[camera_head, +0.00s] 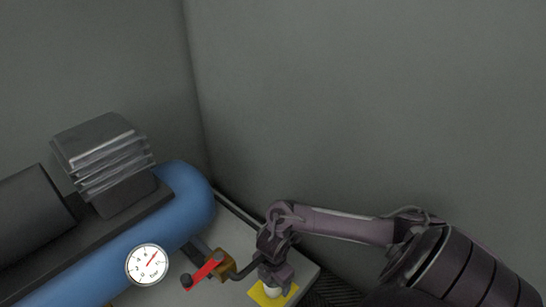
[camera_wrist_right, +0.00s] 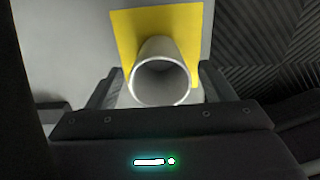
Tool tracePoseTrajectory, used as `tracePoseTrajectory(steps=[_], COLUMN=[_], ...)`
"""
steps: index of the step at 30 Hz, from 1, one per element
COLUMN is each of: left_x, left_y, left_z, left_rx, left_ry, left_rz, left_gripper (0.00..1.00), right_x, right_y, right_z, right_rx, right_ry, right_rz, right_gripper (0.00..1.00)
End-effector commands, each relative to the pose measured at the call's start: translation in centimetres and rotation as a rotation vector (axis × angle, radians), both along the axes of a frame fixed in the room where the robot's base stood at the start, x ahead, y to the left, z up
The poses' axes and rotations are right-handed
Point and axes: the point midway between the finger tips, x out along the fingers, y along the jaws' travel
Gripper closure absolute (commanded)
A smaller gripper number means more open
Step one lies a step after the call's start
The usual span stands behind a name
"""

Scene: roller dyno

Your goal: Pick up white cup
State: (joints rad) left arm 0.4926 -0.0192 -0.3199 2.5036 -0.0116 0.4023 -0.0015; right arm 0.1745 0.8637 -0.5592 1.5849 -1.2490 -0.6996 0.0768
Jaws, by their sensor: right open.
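The white cup (camera_wrist_right: 160,80) stands on a yellow square (camera_wrist_right: 127,27) in the right wrist view, its round mouth facing the camera. In the head view the cup (camera_head: 272,291) shows only as a small pale patch under my right gripper (camera_head: 274,280), on the yellow square (camera_head: 260,296). In the right wrist view my right gripper (camera_wrist_right: 157,92) is open, with one finger on each side of the cup. I cannot tell whether the fingers touch it. My left gripper is not in view.
A blue tank (camera_head: 185,200) with a finned grey block (camera_head: 105,160) lies at the left. A round gauge (camera_head: 148,264), a red valve handle (camera_head: 203,272) and a brass fitting (camera_head: 222,264) are left of my right gripper. Grey walls rise behind.

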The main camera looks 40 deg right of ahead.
Motion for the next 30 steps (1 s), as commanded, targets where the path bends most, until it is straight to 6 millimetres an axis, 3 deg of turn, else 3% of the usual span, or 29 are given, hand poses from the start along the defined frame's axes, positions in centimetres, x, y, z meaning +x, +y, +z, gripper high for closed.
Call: tracePoseTrajectory(steps=[7,18,30], left_x=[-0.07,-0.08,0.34], left_y=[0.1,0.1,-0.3], left_z=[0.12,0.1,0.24], left_rx=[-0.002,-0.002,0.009], left_ry=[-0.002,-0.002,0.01], left_rz=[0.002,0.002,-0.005], left_gripper=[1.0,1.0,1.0], right_x=[0.03,0.03,0.05], right_y=[-0.02,-0.02,-0.04], right_z=[-0.09,-0.07,0.69], right_rx=[0.0,0.0,0.0], right_ry=[-0.001,-0.001,-0.001], right_rz=[-0.001,-0.001,-0.001], right_gripper=[0.24,0.7,0.7])
